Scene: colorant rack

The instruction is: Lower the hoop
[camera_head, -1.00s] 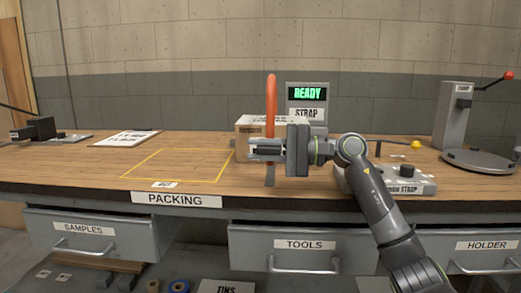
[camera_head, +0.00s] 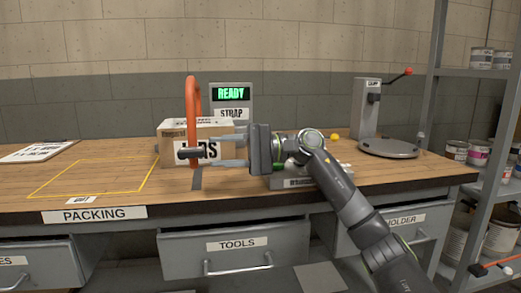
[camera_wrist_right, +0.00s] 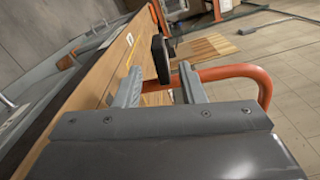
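The orange hoop (camera_head: 191,100) stands upright at the front left of a cardboard box (camera_head: 170,135) on the bench. A dark handle (camera_head: 188,153) sticks out at its lower part. My right gripper (camera_head: 220,152) is just right of the hoop, its fingers spread and pointing left at the handle. In the right wrist view the open fingers (camera_wrist_right: 160,84) hold nothing; the black handle (camera_wrist_right: 160,58) shows beyond and between their tips, and the orange hoop (camera_wrist_right: 245,72) curves behind the right finger. I cannot tell whether anything touches. My left gripper is not in view.
A READY display (camera_head: 231,96) stands behind the box. A grey control unit (camera_head: 300,180) lies partly behind my right arm. A grey clamp stand (camera_head: 366,110) is at the right. The yellow-outlined area (camera_head: 95,177) at left is clear.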

